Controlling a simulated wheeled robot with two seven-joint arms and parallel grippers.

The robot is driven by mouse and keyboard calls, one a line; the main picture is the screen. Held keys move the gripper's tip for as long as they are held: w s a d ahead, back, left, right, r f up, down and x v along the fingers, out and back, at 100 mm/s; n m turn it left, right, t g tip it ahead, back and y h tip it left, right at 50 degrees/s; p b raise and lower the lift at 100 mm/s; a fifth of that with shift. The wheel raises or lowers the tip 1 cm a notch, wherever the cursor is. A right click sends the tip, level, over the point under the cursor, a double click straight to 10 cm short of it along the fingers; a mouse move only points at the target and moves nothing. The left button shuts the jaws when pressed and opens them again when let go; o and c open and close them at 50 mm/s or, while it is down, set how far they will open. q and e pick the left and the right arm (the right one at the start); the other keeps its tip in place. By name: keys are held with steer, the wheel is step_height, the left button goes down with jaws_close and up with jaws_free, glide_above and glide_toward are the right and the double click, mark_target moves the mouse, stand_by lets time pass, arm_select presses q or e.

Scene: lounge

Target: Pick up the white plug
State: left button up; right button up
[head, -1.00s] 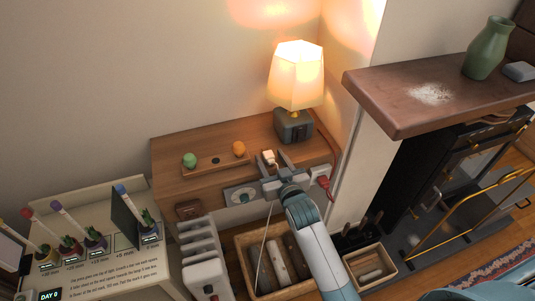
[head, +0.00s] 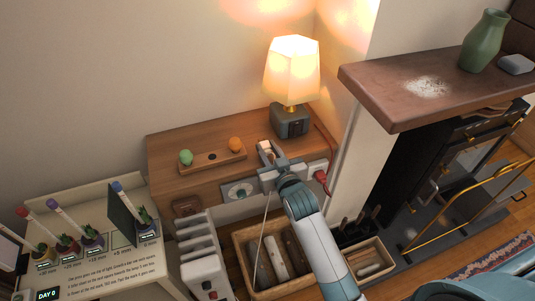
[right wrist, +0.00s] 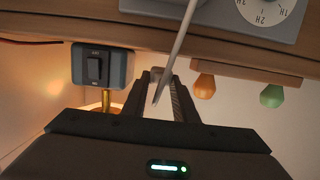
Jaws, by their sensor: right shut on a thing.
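The white plug (head: 265,147) is over the wooden cabinet top, just in front of the lamp, held between the fingers of my right gripper (head: 268,150). The fingers are shut on it. In the right wrist view, the gripper (right wrist: 167,80) shows with a pale bit of the plug between its fingers, and a white cord (right wrist: 178,50) crosses in front. In the head view the cord (head: 264,225) hangs down past the cabinet front. Whether the plug touches the cabinet top is hard to tell. My left gripper is not in view.
A lit lamp (head: 291,75) stands behind the gripper. A red plug (head: 320,175) sits in a socket at right.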

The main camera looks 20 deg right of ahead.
steer(key=shift+r, duration=0.9)
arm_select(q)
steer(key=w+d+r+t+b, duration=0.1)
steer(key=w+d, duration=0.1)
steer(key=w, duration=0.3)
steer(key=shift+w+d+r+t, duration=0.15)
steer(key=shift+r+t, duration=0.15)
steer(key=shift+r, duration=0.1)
arm_select(e)
steer(key=s+d+r, duration=0.6)
steer(key=d+r, duration=0.1)
steer(key=d, duration=0.2)
steer(key=shift+s+d, duration=0.2)
steer(key=shift+d, duration=0.2)
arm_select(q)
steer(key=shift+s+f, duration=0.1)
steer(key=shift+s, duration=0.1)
